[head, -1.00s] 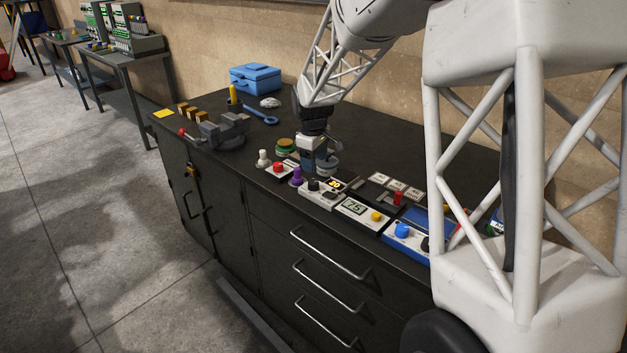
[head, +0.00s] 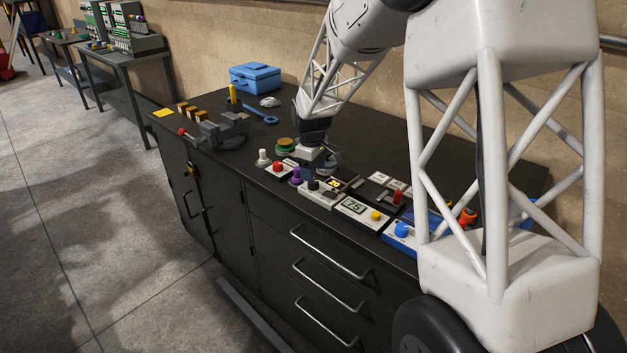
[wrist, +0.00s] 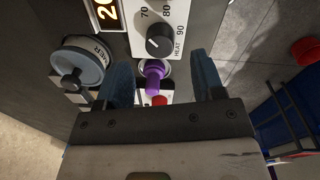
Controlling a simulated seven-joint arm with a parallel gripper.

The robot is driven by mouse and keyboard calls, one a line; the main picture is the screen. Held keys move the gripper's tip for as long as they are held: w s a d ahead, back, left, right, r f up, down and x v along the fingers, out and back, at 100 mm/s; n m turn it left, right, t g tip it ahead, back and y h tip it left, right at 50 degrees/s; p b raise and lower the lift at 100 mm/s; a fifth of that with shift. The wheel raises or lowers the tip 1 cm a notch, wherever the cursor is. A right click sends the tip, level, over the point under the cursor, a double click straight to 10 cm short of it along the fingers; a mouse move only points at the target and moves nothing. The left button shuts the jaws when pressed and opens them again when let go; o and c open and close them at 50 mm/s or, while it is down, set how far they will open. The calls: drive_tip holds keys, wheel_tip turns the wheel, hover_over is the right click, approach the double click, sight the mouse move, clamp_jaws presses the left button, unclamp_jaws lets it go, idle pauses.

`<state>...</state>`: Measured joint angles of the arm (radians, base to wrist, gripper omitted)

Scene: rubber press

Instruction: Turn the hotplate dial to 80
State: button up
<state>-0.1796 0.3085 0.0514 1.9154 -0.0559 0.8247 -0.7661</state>
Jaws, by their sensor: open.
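The hotplate dial (wrist: 160,42) is a round black knob on a white panel (wrist: 178,50) marked HEAT, with 70, 80 and 90 around it. A pale pointer mark shows on the knob's left part in the wrist view; I cannot tell its exact setting. In the head view the dial (head: 313,186) is small, at the bench's front edge. My gripper (wrist: 163,80) is open and empty. Its blue-grey fingers are on either side of a purple knob (wrist: 155,76), and the dial lies just beyond them in the picture. My gripper (head: 312,168) is over this row of controls.
A lit display (wrist: 106,10) reads 20-something, cut off by the frame. A vise (head: 225,130) stands farther left.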

sight(313, 184)
drive_tip(key=shift+w+d+f, duration=0.1)
drive_tip(key=shift+f, duration=2.05)
drive_tip(key=c, duration=0.9)
drive_tip(key=shift+m, duration=0.4)
drive_tip(key=m, duration=1.1)
drive_tip(key=shift+g, duration=0.3)
